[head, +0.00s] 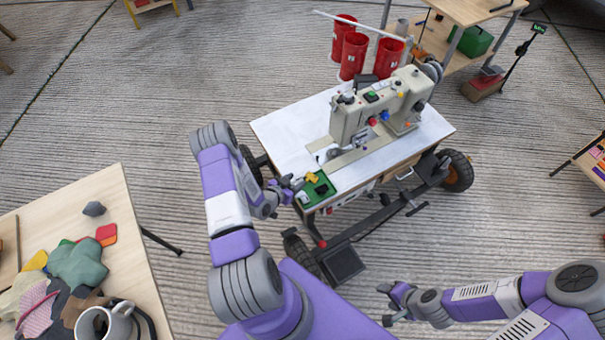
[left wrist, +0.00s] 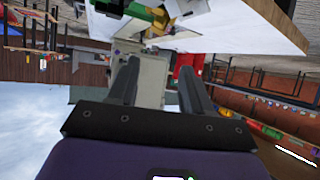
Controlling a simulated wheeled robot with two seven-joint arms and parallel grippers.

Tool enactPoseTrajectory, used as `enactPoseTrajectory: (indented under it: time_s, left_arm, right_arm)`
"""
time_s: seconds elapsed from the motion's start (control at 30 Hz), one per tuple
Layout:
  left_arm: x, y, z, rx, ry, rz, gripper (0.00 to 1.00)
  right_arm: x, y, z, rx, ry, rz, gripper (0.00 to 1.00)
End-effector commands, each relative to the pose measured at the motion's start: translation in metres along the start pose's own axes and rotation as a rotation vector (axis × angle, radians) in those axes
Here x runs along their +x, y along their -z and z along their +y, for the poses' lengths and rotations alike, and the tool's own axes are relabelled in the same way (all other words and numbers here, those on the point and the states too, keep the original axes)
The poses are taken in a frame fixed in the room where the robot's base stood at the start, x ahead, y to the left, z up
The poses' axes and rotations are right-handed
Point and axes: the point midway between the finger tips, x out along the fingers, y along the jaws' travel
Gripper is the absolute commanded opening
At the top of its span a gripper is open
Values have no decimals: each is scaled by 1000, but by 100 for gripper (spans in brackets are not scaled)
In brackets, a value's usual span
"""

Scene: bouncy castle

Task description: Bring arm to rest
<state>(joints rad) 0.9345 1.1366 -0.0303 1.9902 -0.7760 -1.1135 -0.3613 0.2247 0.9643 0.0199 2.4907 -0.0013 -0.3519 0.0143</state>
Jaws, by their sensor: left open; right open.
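My left arm is purple and white and reaches up from the bottom middle in the head view. Its gripper (head: 290,187) is open beside the near left corner of the sewing cart, close to a small green tray (head: 318,188) with a yellow piece on it. In the left wrist view the two dark fingers (left wrist: 155,88) are apart with nothing held between them. My right gripper (head: 390,302) is open and empty over bare floor at the lower right.
A white-topped wheeled cart (head: 285,127) carries a beige sewing machine (head: 352,120). Red cylinders (head: 354,56) stand behind it. A wooden table (head: 107,187) with cloth pieces and a grey mug (head: 117,322) is at the lower left. Free floor (head: 435,245) lies between the cart and my right arm.

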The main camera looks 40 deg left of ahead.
Motion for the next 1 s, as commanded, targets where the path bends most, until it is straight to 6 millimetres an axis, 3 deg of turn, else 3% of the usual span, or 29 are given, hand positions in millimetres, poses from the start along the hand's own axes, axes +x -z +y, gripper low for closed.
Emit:
enactPoseTrajectory:
  time_s: [0.1, 0.23, 0.57, 0.67, 0.77, 0.87, 1.0]
  left_arm:
    - [-21, 1, 0, -2, 1, -2, 49]
    - [-33, 1, 0, 0, 0, 0, 49]
    - [-37, 0, 1, -1, -2, -1, 49]
    - [-33, 4, 13, -21, -20, -31, 49]
    - [-29, 10, 45, -76, -64, -120, 49]
    - [-32, 16, 96, -158, -125, -274, 49]
    - [-61, 18, 172, -269, -193, -541, 49]
  right_arm:
    - [-7, 0, -3, 0, 0, 0, 54]
    - [-9, 0, -4, 0, 0, 0, 54]
    - [-10, 0, -4, 0, 0, 0, 54]
    - [-12, -1, -4, 0, 0, 0, 54]
    - [-18, -1, -6, 0, 0, 0, 54]
    - [-25, -1, -9, 0, 0, 0, 54]
    - [-36, -2, -13, 0, 0, 0, 54]
